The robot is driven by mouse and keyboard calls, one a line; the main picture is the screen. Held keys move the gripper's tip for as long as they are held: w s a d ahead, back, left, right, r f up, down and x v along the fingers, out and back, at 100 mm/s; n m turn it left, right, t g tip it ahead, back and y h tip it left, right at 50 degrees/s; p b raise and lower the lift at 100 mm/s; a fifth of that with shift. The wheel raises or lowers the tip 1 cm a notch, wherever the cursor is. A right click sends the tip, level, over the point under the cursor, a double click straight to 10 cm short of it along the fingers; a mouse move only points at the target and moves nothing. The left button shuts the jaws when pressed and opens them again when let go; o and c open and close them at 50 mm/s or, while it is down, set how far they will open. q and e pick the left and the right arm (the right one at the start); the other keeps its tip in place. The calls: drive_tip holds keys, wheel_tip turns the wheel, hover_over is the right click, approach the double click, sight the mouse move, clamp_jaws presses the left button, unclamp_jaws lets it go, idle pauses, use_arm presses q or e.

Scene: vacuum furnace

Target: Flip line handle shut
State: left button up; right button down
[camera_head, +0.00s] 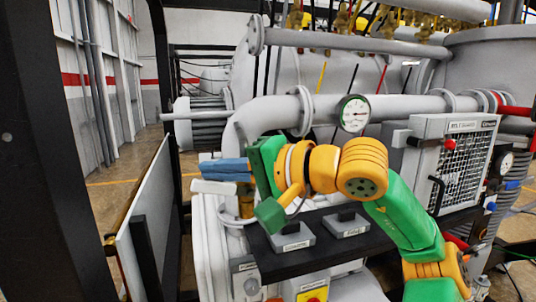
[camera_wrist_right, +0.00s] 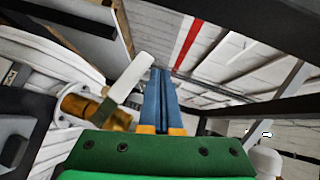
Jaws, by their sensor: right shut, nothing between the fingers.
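The line handle (camera_head: 213,187) is a pale, flat lever on a brass valve (camera_head: 246,203) at the left end of the grey equipment. It also shows in the right wrist view (camera_wrist_right: 133,78), slanting up from the brass fitting (camera_wrist_right: 93,110). My right gripper (camera_head: 204,168) has its blue fingers shut with nothing between them. The fingers point left, just above the handle in the head view. In the right wrist view the shut fingers (camera_wrist_right: 161,74) lie just right of the handle. I cannot tell whether they touch it. My left gripper is not in view.
A dark shelf (camera_head: 272,262) with two labelled grey switch blocks lies below my right arm. A round gauge (camera_head: 354,114) sits on the grey pipe behind. A caged grey box (camera_head: 462,150) stands right. A pale panel (camera_head: 150,205) stands left, with an open gap before the valve.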

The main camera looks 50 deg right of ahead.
drive_tip(key=s+a+r+p, duration=0.1)
drive_tip(key=s+r+p, duration=0.5)
drive_tip(key=r, duration=0.4)
drive_tip(key=shift+s+a+r+p, duration=0.3)
drive_tip(key=shift+s+p, duration=0.1)
drive_tip(key=shift+s, duration=0.3)
drive_tip(key=shift+d, duration=0.1)
